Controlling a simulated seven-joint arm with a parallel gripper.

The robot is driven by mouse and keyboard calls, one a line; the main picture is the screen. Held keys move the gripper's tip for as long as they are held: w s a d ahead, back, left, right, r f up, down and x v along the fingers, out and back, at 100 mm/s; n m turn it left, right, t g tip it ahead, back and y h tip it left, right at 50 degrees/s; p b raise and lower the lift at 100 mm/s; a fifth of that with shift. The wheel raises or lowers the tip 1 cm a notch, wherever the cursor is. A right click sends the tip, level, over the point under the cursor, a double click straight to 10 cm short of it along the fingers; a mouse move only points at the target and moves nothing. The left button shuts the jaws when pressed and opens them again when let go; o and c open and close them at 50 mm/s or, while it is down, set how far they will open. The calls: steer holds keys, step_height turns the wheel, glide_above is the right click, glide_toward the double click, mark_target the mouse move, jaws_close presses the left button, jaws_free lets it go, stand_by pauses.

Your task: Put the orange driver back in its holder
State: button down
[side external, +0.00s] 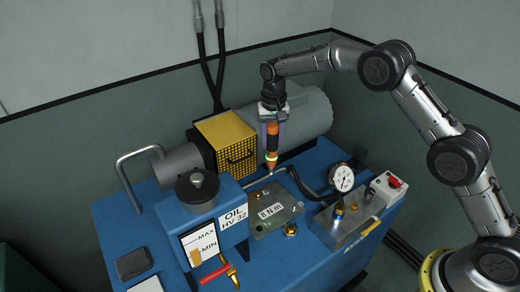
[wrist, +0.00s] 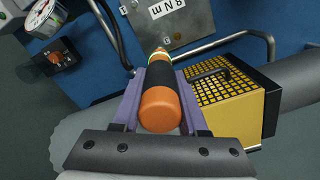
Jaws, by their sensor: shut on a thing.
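The orange driver (side external: 272,138) has a black middle band, a light yellow-green ring and a narrow tip. It hangs nearly upright, tip down, in my gripper (side external: 272,124). In the wrist view the driver (wrist: 160,105) lies between the two purple fingers of my gripper (wrist: 167,82), which are shut on it. Its tip is over or close to the back edge of the metal plate marked 8 Nm (side external: 276,212); I cannot tell whether it touches anything. I cannot make out a distinct holder in either view.
A bent pipe (wrist: 240,36) runs nearby. A dial gauge (side external: 342,178) and a red-switch box (side external: 387,188) are at right, an oil tank (side external: 213,222) at left.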

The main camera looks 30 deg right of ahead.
steer(key=s+d+r+m, duration=0.2)
steer(key=s+d+r, duration=0.1)
steer(key=d, duration=0.9)
steer(key=s+d+r+m, duration=0.2)
steer(key=s+d+r, duration=0.1)
steer(key=d, duration=0.9)
steer(key=s+d+r+m, duration=0.2)
steer(key=d+r, duration=0.2)
steer(key=d, duration=0.8)
step_height(320, 180, down, 8)
steer(key=shift+s+f, duration=0.15)
steer(key=shift+f, duration=0.95)
steer(key=shift+f, duration=1)
steer(key=shift+f, duration=1)
